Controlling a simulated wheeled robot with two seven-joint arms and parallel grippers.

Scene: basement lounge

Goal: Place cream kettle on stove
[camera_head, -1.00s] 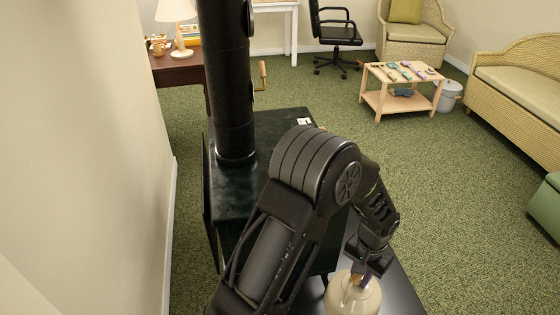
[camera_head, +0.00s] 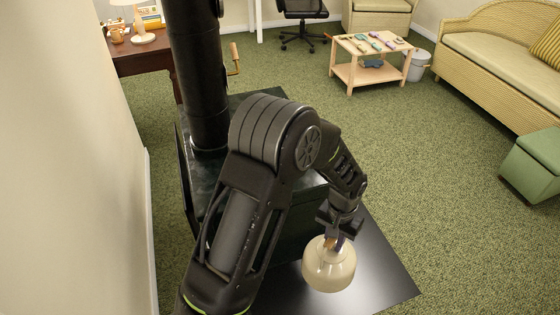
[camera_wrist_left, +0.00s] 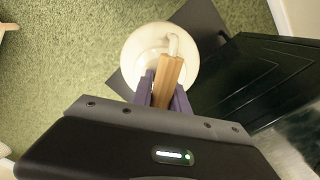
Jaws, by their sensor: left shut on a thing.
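The cream kettle (camera_head: 330,268) hangs from my left gripper (camera_head: 334,240) in the head view, in front of the black stove. In the left wrist view the kettle (camera_wrist_left: 146,48) shows beyond my gripper fingers (camera_wrist_left: 164,92), which are shut on its wooden handle (camera_wrist_left: 168,82). The kettle looks upright, over the dark floor plate. The stove (camera_head: 232,100) is a dark box with a black pipe (camera_head: 196,80) rising from its top; my left arm hides much of it. In the left wrist view the stove's side (camera_wrist_left: 255,75) is at the right. My right gripper is not in view.
A dark flat plate (camera_head: 385,275) lies on the green carpet in front of the stove. A wall (camera_head: 60,160) runs along the left. A low wooden table (camera_head: 345,72), a wicker sofa (camera_head: 500,85) and a green ottoman (camera_head: 530,170) stand further right. The carpet between is clear.

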